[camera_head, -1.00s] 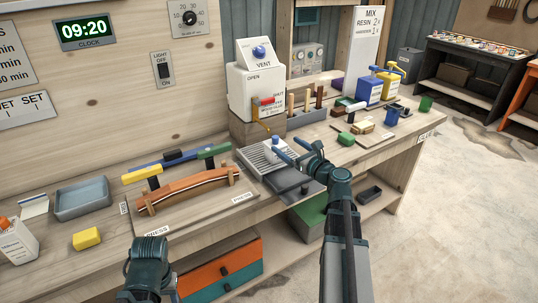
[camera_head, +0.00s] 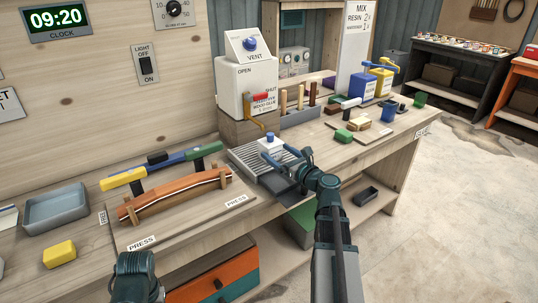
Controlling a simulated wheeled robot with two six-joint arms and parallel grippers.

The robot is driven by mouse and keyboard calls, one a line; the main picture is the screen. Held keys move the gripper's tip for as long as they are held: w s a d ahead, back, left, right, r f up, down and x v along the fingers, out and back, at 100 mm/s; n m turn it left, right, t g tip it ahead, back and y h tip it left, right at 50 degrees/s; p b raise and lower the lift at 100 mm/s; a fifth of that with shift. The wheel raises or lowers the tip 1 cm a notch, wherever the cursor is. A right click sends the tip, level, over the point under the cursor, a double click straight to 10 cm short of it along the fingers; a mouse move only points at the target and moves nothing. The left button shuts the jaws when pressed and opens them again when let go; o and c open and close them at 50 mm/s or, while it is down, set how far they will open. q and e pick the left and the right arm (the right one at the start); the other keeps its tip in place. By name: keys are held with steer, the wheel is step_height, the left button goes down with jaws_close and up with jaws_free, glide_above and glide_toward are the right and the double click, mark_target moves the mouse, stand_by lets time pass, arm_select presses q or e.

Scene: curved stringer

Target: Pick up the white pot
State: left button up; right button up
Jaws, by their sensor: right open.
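The large white glue dispenser (camera_head: 247,88) with a red-handled tap stands behind the pot. A press with a curved wooden piece (camera_head: 175,193) lies to the left. A dark pan (camera_head: 279,184) is under my right gripper. Blue and yellow cans (camera_head: 362,87) stand at the right.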

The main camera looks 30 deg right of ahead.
mark_target(265, 143)
steer(key=shift+w+a, duration=0.2)
steer(key=shift+w, duration=1.7)
steer(key=shift+w+a, duration=0.2)
steer(key=shift+w, duration=1.65)
jaws_close()
